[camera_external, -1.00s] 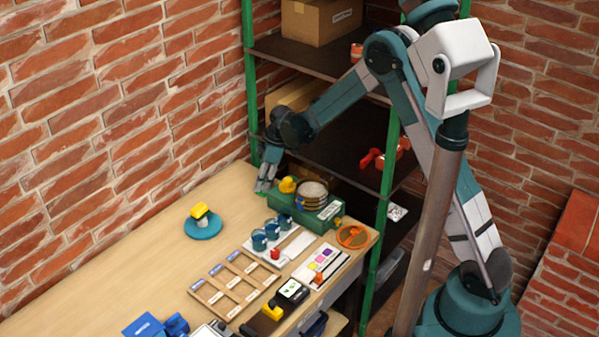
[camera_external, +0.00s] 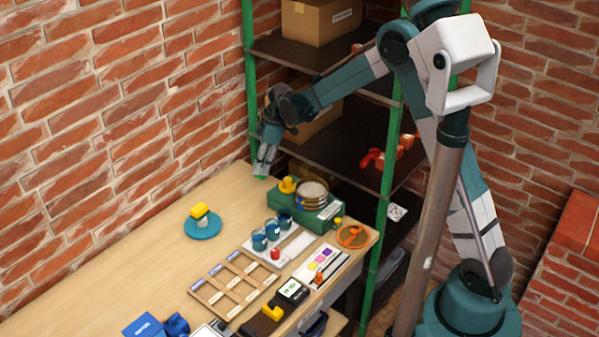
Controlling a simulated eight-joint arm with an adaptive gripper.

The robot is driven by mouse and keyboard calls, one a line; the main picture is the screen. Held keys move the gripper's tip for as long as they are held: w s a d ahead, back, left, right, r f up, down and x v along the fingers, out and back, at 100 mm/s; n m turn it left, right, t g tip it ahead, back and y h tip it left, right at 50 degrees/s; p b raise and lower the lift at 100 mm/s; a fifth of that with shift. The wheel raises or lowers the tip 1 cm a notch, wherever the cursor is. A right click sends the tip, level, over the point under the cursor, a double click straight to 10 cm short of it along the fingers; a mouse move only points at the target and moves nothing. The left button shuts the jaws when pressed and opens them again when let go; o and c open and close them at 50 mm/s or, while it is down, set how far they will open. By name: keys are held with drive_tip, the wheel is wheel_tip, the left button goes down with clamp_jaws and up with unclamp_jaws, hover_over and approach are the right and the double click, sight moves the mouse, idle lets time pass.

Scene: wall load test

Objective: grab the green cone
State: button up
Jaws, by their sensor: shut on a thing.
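My gripper (camera_external: 264,160) is above the far end of the wooden table, in front of the shelf's left post. It points down and is shut on a small green thing (camera_external: 261,173), of which only a bit shows at the fingertips. I take this to be the green cone; its shape is mostly hidden by the fingers. It appears to be held above the tabletop.
A green box (camera_external: 326,222) with a sieve-like drum stands right of my gripper. A shelf (camera_external: 335,160) rises behind. Blue cups (camera_external: 259,240), a teal disc (camera_external: 202,228) and a wooden grid tray (camera_external: 215,298) are nearer. The table's left side (camera_external: 150,270) is clear.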

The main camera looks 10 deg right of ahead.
drive_tip(key=shift+r, duration=0.85)
